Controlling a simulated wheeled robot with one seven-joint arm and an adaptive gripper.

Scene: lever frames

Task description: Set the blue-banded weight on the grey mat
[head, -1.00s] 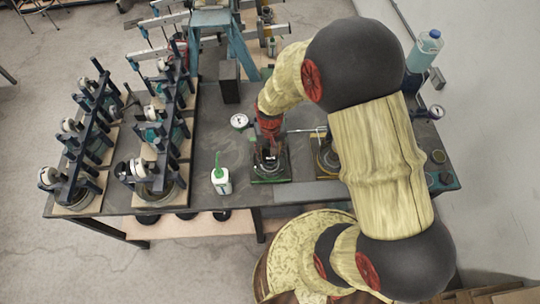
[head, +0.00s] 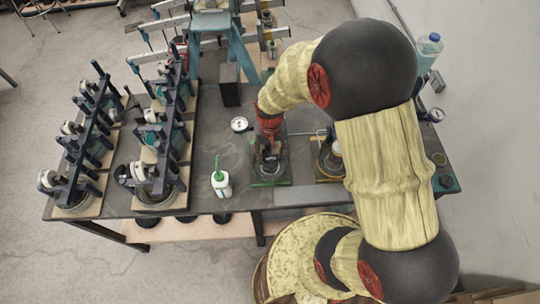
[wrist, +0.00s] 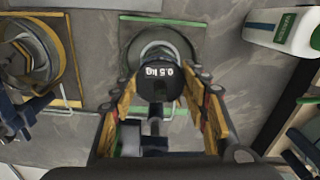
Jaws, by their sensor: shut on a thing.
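My gripper (head: 268,158) is shut on a dark weight marked 0.5 KG, seen between the fingers in the wrist view (wrist: 160,82). No blue band shows on its visible face. The weight is over a green-edged square base with a pale ring (wrist: 185,45); I cannot tell how far above it. The same base (head: 284,178) shows under my gripper in the head view. A light grey flat strip (head: 308,194), likely the grey mat, lies bare at the table's front edge, right of and nearer than the base.
A white bottle with a green spout (head: 221,184) stands left of my gripper. A yellow-edged base with a ring (head: 325,172) is to the right. A round gauge (head: 239,124) and black block (head: 230,84) stand farther back. Clamp-like stands (head: 150,150) fill the left.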

